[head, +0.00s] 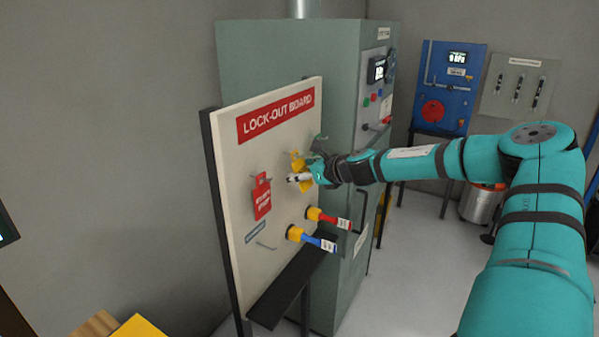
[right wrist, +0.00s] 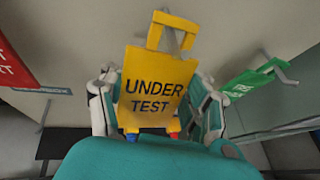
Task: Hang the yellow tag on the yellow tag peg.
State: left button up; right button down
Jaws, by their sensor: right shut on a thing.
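The yellow tag (right wrist: 155,85), marked UNDER TEST, stands upright in my right gripper (head: 308,177). In the right wrist view the gripper's fingers (right wrist: 158,108) are on both sides of the tag. The tag's open top loop is in front of a grey peg (right wrist: 172,40) on the board. The peg shows through the loop, but I cannot tell whether it passes through it. In the head view the yellow tag (head: 297,160) is small and partly hidden by the gripper, close to the board. My left gripper is not in view.
The lock-out board (head: 240,150) holds a red tag (head: 262,197) to the left. A green tag (right wrist: 250,82) hangs on a peg to the right. Below are a red-and-yellow piece (head: 325,217) and a blue-and-yellow piece (head: 308,238). A dark shelf (head: 290,285) juts out underneath.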

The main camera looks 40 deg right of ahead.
jog(key=shift+c, duration=1.9)
grip_release()
jog(key=shift+s+a+r, duration=0.1)
jog(key=shift+s+r, duration=0.35)
jog(key=shift+s, duration=0.15)
jog(key=shift+v, duration=1.5)
jog(key=v, duration=0.7)
jog(key=shift+s, duration=0.35)
jog(key=shift+f, duration=0.1)
